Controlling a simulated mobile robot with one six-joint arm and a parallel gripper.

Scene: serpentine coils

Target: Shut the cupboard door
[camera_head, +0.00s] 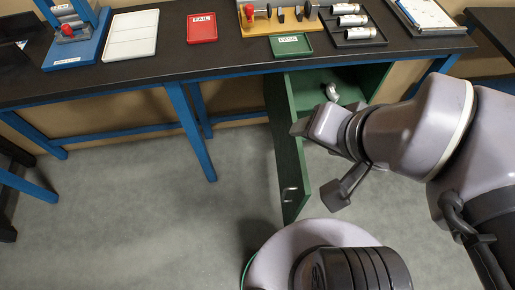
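The green cupboard (312,80) stands under the black-topped bench. Its door (284,150) is wide open, swung out toward me and seen nearly edge-on, with a small metal handle (289,194) near its lower outer end. My gripper (301,127) reaches in from the right. Its tip is close to the door's inner side; I cannot tell whether it touches. The finger gap is hidden at this angle, so I cannot tell whether it is open or shut. My arm covers part of the cupboard opening.
A grey curved piece (332,92) shows at the cupboard opening. On the bench (240,58) are a red FAIL tray (202,27), a green PASS tray (291,45), a white tray (130,35) and a dark tray holding cylinders (352,33). Blue bench legs (190,130) stand left. Floor left of the door is clear.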

